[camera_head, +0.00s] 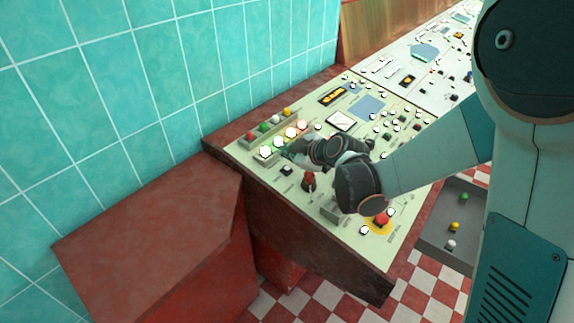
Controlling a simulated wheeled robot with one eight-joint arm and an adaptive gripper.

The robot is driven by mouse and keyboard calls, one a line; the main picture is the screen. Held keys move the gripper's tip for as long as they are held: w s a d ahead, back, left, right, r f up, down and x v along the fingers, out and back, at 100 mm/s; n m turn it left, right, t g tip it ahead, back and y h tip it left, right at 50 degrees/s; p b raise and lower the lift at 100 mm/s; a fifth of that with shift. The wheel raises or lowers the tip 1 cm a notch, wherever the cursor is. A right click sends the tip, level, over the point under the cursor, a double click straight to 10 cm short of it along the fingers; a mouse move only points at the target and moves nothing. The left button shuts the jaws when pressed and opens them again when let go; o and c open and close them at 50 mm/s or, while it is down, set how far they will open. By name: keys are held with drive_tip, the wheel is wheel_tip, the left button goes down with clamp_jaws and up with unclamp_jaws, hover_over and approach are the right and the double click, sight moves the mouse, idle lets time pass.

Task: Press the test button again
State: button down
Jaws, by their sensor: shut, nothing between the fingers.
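The control panel (262,172) is a pale sloping desk with many small buttons, lamps and switches. I cannot tell which one is the test button; the labels are too small to read. My gripper (287,152) is dark and shut, low over the panel beside the glowing lamps. Its fingertips are small and blend into the panel, so I cannot tell whether they touch a button. My wrist hides part of the panel.
A red lever (309,182) stands just in front of my gripper. A red mushroom button (381,219) on a yellow disc is near the panel's front edge. A grey tray (432,240) with coloured knobs is at right. A red cabinet (150,240) stands at left by the tiled wall.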

drive_tip(key=shift+s+d+r+p, duration=0.15)
drive_tip(key=shift+r+p, duration=0.4)
drive_tip(key=shift+r, duration=0.55)
idle(6.9)
